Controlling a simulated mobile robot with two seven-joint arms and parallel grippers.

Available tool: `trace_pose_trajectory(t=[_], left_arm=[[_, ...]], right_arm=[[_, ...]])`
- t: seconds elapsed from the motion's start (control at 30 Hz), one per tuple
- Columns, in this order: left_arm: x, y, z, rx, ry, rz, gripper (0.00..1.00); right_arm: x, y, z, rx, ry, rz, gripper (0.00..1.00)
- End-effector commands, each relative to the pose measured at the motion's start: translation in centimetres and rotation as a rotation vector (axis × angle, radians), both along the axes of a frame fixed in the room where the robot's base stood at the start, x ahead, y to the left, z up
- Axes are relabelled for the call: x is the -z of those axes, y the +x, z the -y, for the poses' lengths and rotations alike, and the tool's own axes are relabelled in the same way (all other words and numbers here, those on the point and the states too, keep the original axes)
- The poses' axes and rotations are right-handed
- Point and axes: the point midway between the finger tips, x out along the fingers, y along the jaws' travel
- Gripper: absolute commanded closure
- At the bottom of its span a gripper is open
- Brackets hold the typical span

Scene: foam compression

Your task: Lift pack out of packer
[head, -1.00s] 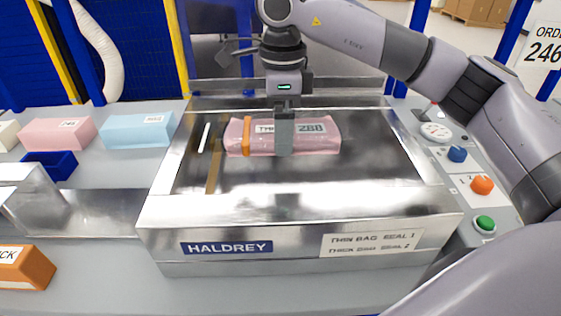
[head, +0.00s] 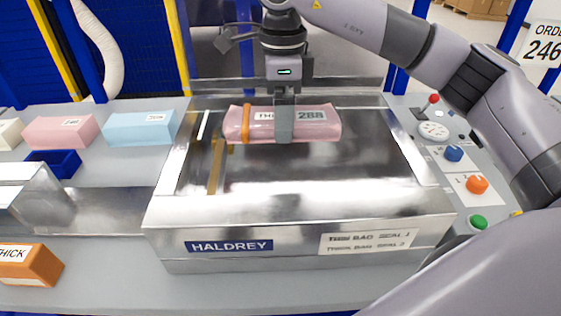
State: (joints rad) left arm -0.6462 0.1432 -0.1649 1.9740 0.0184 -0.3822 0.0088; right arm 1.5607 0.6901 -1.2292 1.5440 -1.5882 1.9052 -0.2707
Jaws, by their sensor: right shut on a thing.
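The pack (head: 315,128) is a pink foam block in clear film with an orange band near its left end and a label reading 288. My right gripper (head: 284,128) comes down from above and is shut on the pack near its middle. The pack is level and appears held a little above the metal bed of the packer (head: 300,215), which carries a HALDREY plate on its front. The far finger is hidden behind the pack. My left gripper is not in view.
Pink (head: 62,132) and light blue (head: 140,128) foam blocks stand on the left of the bench, with a blue tray (head: 55,163) near them. An orange THICK box (head: 30,265) lies front left. A control panel with coloured buttons (head: 477,184) and a dial is at right.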

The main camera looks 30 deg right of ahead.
Motion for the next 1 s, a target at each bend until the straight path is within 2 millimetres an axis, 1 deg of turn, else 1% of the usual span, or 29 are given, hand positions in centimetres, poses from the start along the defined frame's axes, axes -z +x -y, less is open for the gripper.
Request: trace_pose_trajectory(t=[0.03, 0.53, 1.0], left_arm=[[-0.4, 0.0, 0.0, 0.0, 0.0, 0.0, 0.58], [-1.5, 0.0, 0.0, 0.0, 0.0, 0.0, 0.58], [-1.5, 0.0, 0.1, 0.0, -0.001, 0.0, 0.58]], right_arm=[[-0.5, 0.0, 0.0, 0.0, 0.001, 0.0, 0.29], [-2.9, 0.0, 0.0, -0.001, 0.0, 0.001, 0.29], [-3.0, 0.0, 0.0, 0.0, 0.0, 0.0, 0.29]])
